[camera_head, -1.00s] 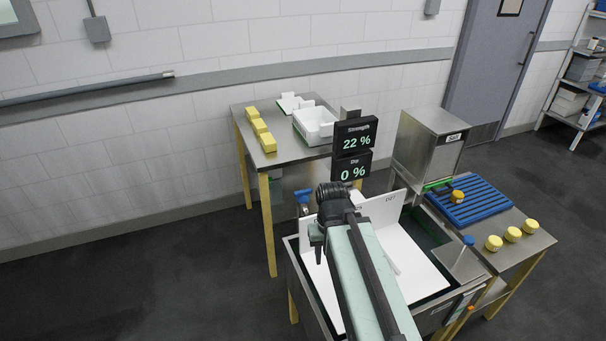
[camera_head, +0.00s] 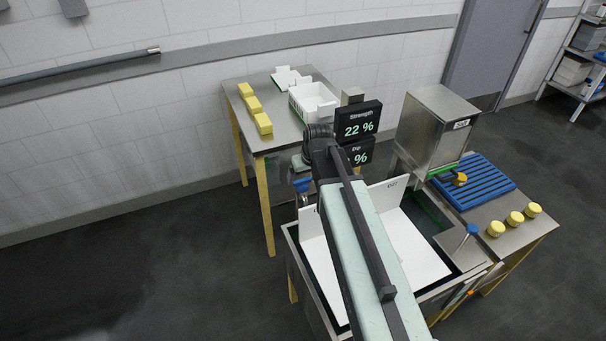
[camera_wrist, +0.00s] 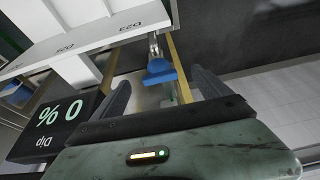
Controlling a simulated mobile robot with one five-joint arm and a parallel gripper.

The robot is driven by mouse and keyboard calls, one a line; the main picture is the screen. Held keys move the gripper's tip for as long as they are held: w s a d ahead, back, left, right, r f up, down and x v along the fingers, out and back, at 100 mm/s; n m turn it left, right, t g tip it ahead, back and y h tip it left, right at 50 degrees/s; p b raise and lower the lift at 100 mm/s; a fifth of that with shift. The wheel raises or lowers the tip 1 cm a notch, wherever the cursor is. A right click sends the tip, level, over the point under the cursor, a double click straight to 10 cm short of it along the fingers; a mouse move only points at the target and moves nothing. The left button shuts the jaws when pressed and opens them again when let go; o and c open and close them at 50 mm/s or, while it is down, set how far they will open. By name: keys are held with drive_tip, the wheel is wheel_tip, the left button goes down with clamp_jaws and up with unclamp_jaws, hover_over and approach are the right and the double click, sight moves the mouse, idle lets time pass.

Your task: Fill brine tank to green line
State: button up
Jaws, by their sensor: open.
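The steel brine tank (camera_head: 291,243) stands in the lower middle of the head view, with white panels inside; my arm covers part of it. A blue-handled valve (camera_head: 302,185) is at the tank's back left corner. In the wrist view the blue handle (camera_wrist: 161,73) lies ahead, between my finger directions. My gripper (camera_wrist: 160,90) is open and empty, apart from the handle. In the head view my gripper's tips are hidden behind the wrist. The Strength display (camera_head: 359,124) reads 22 %. The Dip display (camera_wrist: 55,117) reads 0 % in the wrist view.
A steel table (camera_head: 235,95) behind holds yellow blocks (camera_head: 254,106) and a white basket (camera_head: 312,103). On the right are a steel box (camera_head: 432,125), a blue slatted rack (camera_head: 475,185) and yellow cheeses (camera_head: 514,218). The floor at left is clear.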

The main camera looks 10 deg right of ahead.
sight(302, 180)
drive_tip(key=shift+t, duration=0.3)
drive_tip(key=b+x, duration=0.2)
drive_tip(key=w+b+x, duration=0.1)
drive_tip(key=b+x, duration=0.4)
drive_tip(key=x, duration=0.1)
drive_tip(key=shift+w+r+b, duration=0.35)
drive_tip(key=shift+w, duration=0.05)
drive_tip(key=shift+r, duration=0.1)
